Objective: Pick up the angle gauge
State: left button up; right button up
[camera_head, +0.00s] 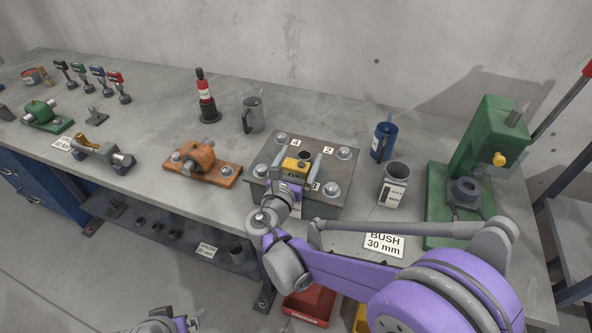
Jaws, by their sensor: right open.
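The angle gauge appears to be the small yellow block (297,164) with a dark part, on the dark steel plate (329,203) with bolts at its corners. My right gripper (297,169) is open over the plate, its fingers on either side of the yellow block. Whether they touch it I cannot tell. The gripper body hides the front of the plate. Part of my left arm's end (165,323) shows at the bottom edge; its fingers are not clear.
An orange bearing block (202,162) stands left of the plate. Behind are a grey mug (253,115) and a red-black bottle (206,98). To the right are a blue mug (384,140), a labelled grey cup (394,184) and a green press (480,160).

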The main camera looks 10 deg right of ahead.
jog(key=shift+s, duration=0.15)
jog(key=shift+c, duration=0.3)
jog(key=c, duration=1.5)
